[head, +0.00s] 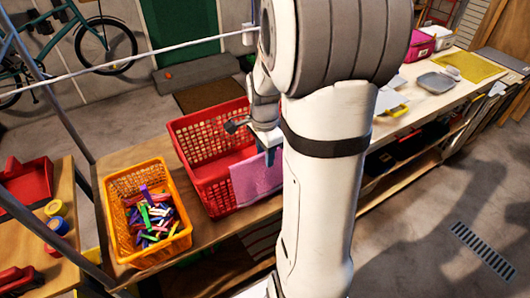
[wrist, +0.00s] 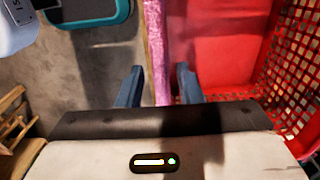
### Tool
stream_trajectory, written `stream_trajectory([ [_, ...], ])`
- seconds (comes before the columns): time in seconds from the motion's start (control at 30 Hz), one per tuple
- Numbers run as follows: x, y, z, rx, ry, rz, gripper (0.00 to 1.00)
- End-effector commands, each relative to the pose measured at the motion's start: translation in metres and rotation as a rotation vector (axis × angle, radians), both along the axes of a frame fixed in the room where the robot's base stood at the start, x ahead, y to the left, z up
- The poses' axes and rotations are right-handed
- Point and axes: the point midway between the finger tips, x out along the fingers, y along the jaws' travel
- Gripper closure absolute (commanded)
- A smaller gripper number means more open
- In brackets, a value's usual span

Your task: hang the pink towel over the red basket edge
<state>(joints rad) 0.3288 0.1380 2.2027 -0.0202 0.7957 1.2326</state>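The red basket (head: 183,139) stands on the wooden bench in the head view; its red inside (wrist: 225,50) and perforated wall fill the right of the wrist view. The pink towel (head: 252,184) hangs on the basket's near right side, with a flat panel down the outside. In the wrist view the towel (wrist: 156,40) is a narrow pink strip along the basket edge. My gripper (wrist: 158,78) has its blue fingers apart, one on each side of the strip, with gaps showing. In the head view my gripper (head: 269,157) is just above the towel, and my arm hides part of that area.
An orange basket (head: 118,190) of colourful clothespins stands left of the red basket. A grey tray (head: 438,82), a yellow mat (head: 470,66) and a pink box (head: 420,45) are on the bench at right. A line (head: 150,52) crosses the upper left.

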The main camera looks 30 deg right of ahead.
Motion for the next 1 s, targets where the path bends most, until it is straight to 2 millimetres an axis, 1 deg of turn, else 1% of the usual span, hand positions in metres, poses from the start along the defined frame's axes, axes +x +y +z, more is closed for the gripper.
stream_trajectory([
  [0.27,0.000,0.000,0.000,0.000,0.000,0.000,0.62],
  [0.37,0.001,0.000,0.006,-0.001,-0.002,0.000,0.62],
  [0.47,0.001,0.000,0.020,-0.002,-0.005,0.000,0.62],
  [0.6,0.001,0.001,0.045,-0.002,-0.005,0.000,0.62],
  [0.73,0.001,0.001,0.065,-0.001,-0.004,-0.001,0.62],
  [0.83,0.000,0.001,0.073,0.000,-0.002,0.000,0.62],
  [1.0,0.000,0.001,0.078,0.000,0.000,0.000,0.62],
])
